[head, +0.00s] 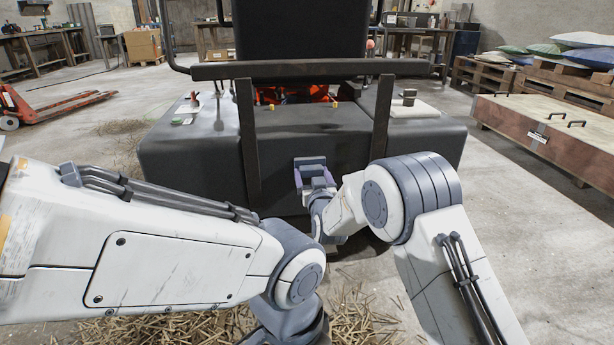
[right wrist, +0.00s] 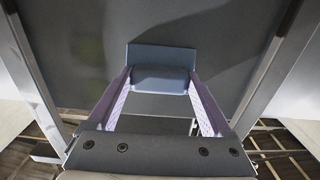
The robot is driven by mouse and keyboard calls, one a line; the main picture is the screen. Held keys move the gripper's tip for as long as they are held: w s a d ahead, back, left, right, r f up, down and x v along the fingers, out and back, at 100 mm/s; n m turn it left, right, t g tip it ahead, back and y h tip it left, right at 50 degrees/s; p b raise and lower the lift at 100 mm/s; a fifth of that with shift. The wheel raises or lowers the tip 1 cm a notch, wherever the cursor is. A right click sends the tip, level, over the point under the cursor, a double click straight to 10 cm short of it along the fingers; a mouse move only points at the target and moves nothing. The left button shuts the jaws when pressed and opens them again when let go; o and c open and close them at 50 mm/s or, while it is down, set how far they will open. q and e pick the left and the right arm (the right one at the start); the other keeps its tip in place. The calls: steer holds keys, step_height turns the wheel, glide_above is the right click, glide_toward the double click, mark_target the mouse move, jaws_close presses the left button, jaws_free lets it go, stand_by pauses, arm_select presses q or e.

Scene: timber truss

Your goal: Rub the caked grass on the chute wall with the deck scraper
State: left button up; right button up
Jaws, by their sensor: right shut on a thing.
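My right gripper (head: 311,178) is in front of the dark rear panel of a large machine. In the right wrist view its purple fingers (right wrist: 160,98) are shut on the deck scraper (right wrist: 162,76), a blue-grey block with a flat plate on its far side. The plate faces the dark grey chute wall (right wrist: 230,65); I cannot tell whether it touches. A faint greenish patch (right wrist: 88,45) on the wall, left of the scraper, looks like the caked grass. My left arm crosses the lower left of the head view; its gripper is out of the picture.
Upright dark bars (head: 247,140) flank the panel, with a crossbar (head: 310,69) above. Loose straw (head: 165,328) lies on the floor below. A wooden crate (head: 550,128) stands at right, a red pallet jack (head: 50,110) at far left.

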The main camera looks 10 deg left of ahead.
steer(key=shift+w+d+r+b, duration=0.15)
steer(key=shift+w+d, duration=0.4)
steer(key=shift+d, duration=1.2)
steer(key=shift+w+d+f+b, duration=0.15)
steer(key=shift+w+d, duration=0.35)
steer(key=shift+d, duration=1.2)
steer(key=shift+w+d+r+b, duration=0.15)
steer(key=shift+w+d, duration=0.4)
steer(key=shift+d, duration=1.2)
steer(key=shift+s, duration=0.1)
steer(key=shift+v, duration=2.95)
steer(key=b+v, duration=0.1)
steer(key=v, duration=0.2)
